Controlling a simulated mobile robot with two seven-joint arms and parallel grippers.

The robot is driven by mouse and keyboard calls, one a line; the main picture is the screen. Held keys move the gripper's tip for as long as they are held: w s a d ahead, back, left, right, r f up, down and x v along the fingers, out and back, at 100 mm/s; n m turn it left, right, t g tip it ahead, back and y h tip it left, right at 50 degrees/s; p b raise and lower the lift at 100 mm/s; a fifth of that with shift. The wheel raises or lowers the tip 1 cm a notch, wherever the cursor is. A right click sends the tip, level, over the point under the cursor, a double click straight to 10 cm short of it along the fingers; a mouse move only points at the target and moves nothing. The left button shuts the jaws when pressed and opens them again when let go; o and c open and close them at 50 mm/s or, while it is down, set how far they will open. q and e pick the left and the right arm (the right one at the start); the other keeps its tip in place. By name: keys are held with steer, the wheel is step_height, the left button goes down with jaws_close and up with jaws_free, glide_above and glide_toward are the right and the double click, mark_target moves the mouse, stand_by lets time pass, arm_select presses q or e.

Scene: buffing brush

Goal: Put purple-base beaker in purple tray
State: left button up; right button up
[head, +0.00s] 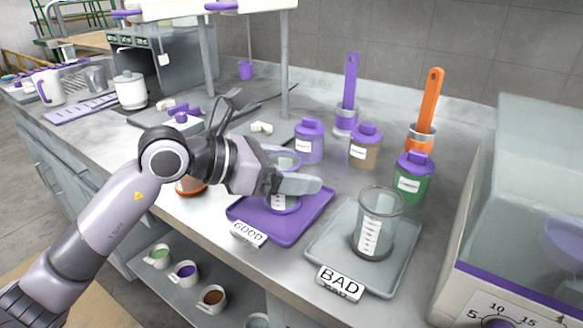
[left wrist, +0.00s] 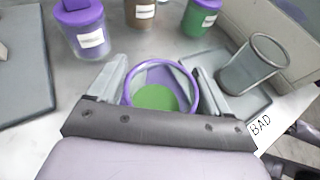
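The purple-base beaker (head: 284,204) is over the purple tray (head: 305,221), partly hidden by my left gripper (head: 300,184). Its base overlaps the tray in the head view; I cannot tell whether it rests there or hangs just above. In the left wrist view, the beaker (left wrist: 160,97) has a purple rim and a green area inside. It sits between the two fingers of my left gripper (left wrist: 160,85), which touch it on both sides. The tray stands behind a GOOD label (head: 248,233). My right gripper is not in view.
A clear beaker (head: 378,225) stands on a grey tray (head: 325,246) with a BAD label (head: 339,283), close on the right. Lidded purple (head: 309,142), brown (head: 365,147) and green (head: 412,180) jars stand behind. A large clear-topped box (head: 530,190) bounds the right side.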

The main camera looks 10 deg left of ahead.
arm_select(q)
steer(key=shift+r, duration=0.1)
steer(key=shift+r, duration=0.2)
steer(key=v, duration=1.2)
steer(key=shift+b, duration=0.35)
steer(key=shift+f, duration=0.1)
